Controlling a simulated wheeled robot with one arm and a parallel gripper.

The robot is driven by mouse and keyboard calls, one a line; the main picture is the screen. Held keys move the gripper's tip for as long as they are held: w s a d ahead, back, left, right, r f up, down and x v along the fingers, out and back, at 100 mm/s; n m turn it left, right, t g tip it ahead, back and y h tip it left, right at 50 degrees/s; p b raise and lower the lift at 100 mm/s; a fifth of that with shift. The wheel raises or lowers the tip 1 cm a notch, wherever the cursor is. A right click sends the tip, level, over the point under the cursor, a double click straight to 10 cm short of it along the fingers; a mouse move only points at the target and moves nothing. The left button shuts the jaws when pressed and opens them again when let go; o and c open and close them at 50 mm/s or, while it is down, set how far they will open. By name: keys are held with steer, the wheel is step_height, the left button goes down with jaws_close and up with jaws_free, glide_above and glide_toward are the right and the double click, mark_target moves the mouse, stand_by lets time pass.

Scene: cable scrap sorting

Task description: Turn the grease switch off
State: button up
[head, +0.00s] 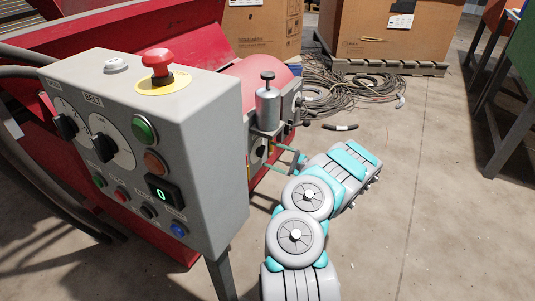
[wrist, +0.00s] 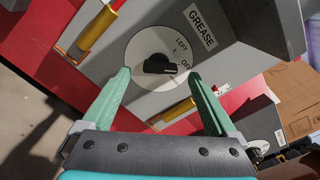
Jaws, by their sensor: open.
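The grease switch is a black knob (wrist: 158,66) on a round pale dial (wrist: 140,52), under a GREASE label (wrist: 200,26) in the wrist view. LEFT and a partly cut OFF are printed at the dial's right. The knob lies roughly level in the picture, its right end toward the OFF text; its exact setting is hard to read. My gripper (wrist: 158,76) is open, its two teal fingers either side of the knob with gaps. In the head view my gripper (head: 274,160) reaches the side of the small grey machine, where the switch is largely hidden.
A grey control box (head: 215,130) with a red emergency button (head: 157,62), knobs and buttons stands close at the left. A metal cylinder (head: 267,105) rises above my gripper. Coiled cables (head: 350,92) and cardboard boxes (head: 385,30) are behind.

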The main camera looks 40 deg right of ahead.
steer(key=shift+v, duration=2.35)
